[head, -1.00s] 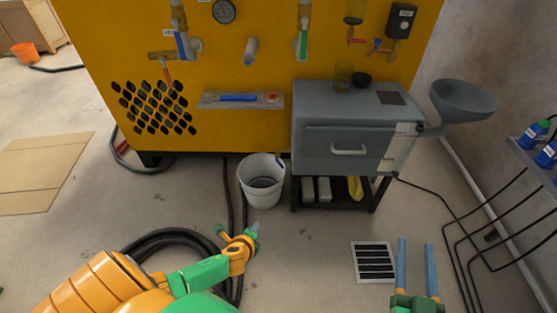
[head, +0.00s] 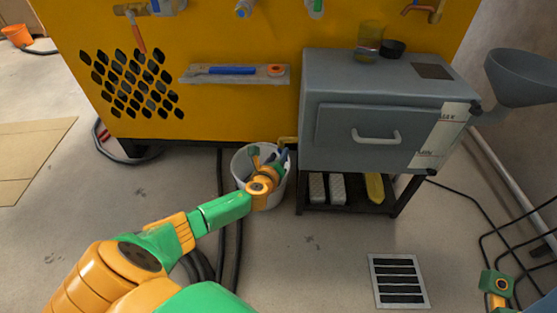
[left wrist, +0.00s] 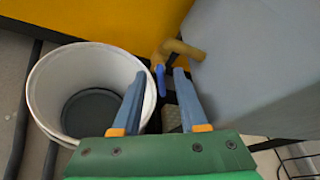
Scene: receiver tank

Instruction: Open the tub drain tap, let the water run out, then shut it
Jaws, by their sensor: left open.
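The drain tap is a brass elbow with a blue lever (left wrist: 160,78), coming out of the grey tub (left wrist: 250,50) in the left wrist view. In the head view its brass pipe (head: 288,139) shows at the tub's (head: 345,90) left side. My left gripper (head: 284,155) is open over the white bucket's right side; in the left wrist view its two blue fingers (left wrist: 159,88) stand apart, with the lever showing between their tips. I cannot tell if they touch it. The bucket (left wrist: 45,85) stands below left of the tap. No running water shows.
The tub rests on a dark stand with blocks and a yellow item on its shelf (head: 345,205). The yellow panel (head: 230,115) is close behind the bucket. Black hoses (head: 230,235) lie on the floor near my left arm. A floor grate (head: 398,281) lies at the right.

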